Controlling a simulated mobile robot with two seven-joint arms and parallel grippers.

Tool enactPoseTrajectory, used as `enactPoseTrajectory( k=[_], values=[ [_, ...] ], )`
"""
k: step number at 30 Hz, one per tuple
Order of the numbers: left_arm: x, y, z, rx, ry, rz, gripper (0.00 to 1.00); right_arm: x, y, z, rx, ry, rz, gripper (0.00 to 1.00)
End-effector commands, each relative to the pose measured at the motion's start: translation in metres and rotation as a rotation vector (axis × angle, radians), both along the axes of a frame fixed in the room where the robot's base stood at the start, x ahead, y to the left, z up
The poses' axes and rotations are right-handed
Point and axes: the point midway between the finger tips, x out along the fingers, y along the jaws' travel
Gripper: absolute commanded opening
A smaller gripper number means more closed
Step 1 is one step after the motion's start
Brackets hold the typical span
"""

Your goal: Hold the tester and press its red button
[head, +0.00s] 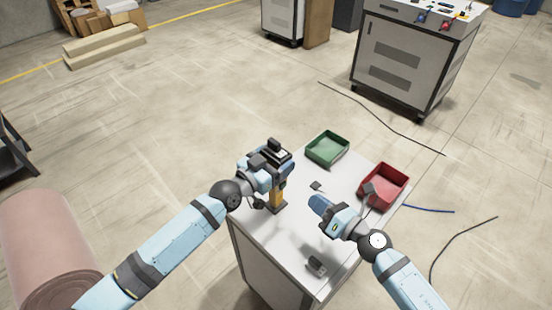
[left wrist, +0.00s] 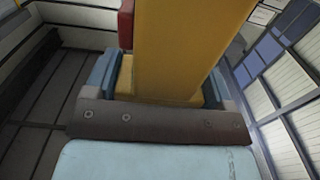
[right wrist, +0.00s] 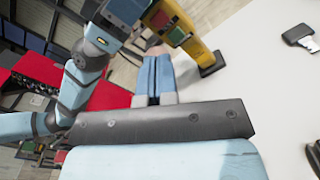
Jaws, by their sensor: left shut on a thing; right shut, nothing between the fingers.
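The yellow-and-black tester (head: 277,197) is upright at the left side of the white table, in my left gripper (head: 273,181). The left gripper is shut on its yellow body (left wrist: 180,50). I cannot tell whether its black foot touches the table. A red part (left wrist: 126,22) shows beside the body in the left wrist view. In the right wrist view the tester (right wrist: 190,38) stands beyond my right fingers, with a small red patch (right wrist: 160,19) near its top. My right gripper (head: 316,203) is shut and empty, to the right of the tester and apart from it.
A green bin (head: 327,149) stands at the table's back and a red bin (head: 389,187) at its right. A small dark item (head: 316,185) lies near the middle. Another dark item (head: 317,265) lies near the front edge. Table space between them is clear.

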Motion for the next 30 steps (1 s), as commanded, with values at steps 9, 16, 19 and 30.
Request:
enactPoseTrajectory(
  k=[9,16,19,30],
  values=[
    [0.0,0.0,-0.001,0.001,0.001,0.0,0.34,0.0,0.0,0.0,0.0,0.0,0.0,0.0],
    [0.0,0.0,-0.001,0.001,0.001,0.0,0.34,0.0,0.0,0.0,0.001,0.001,0.0,0.0],
    [0.0,0.0,-0.001,0.001,0.001,0.0,0.34,-0.001,0.002,0.001,0.024,0.014,0.007,0.0],
    [0.0,0.0,-0.001,0.001,0.001,0.0,0.34,-0.023,0.029,0.025,0.522,0.293,0.136,0.0]
  ],
)
